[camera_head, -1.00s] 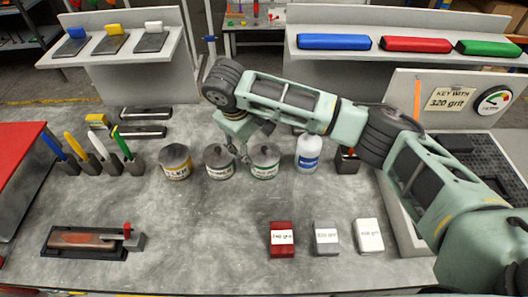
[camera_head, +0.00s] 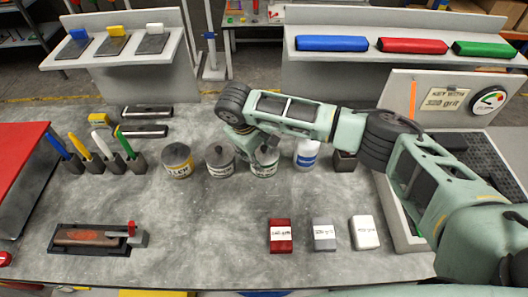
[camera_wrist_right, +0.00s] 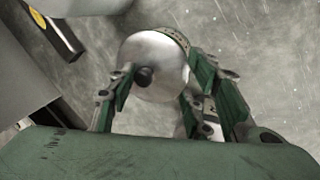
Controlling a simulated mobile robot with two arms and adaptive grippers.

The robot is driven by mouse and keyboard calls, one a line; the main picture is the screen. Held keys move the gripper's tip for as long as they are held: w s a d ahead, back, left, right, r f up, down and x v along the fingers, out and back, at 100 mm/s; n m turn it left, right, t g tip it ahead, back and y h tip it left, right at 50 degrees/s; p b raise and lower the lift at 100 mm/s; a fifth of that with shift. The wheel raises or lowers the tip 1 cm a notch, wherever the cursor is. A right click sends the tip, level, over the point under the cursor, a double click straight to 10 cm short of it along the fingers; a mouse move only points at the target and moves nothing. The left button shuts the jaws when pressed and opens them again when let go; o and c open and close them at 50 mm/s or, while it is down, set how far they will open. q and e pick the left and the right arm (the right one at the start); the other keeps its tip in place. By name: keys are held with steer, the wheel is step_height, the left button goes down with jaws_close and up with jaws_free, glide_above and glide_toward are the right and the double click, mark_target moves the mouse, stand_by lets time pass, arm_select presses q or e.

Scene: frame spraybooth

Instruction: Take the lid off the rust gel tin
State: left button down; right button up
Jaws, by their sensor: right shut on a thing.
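Three round tins with grey lids stand in a row on the grey bench: a yellow-labelled tin (camera_head: 177,163), a grey-labelled tin (camera_head: 220,163) and the tin with green print (camera_head: 263,170), which I take for the rust gel tin. My right gripper (camera_head: 256,151) is down at the green-print tin and partly covers its top. In the right wrist view, the round metal lid (camera_wrist_right: 150,55) with its dark knob lies between the fingers (camera_wrist_right: 158,85), which are shut on it. I cannot tell whether the lid has lifted. My left gripper is not in view.
A white bottle (camera_head: 306,155) with a blue label stands just right of the tins, with a dark box (camera_head: 345,160) beyond it. Upright coloured tools (camera_head: 100,148) stand at left. Red, grey and white blocks (camera_head: 324,236) lie in front.

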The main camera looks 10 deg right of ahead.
steer(key=shift+c, duration=0.9)
steer(key=shift+r, duration=0.15)
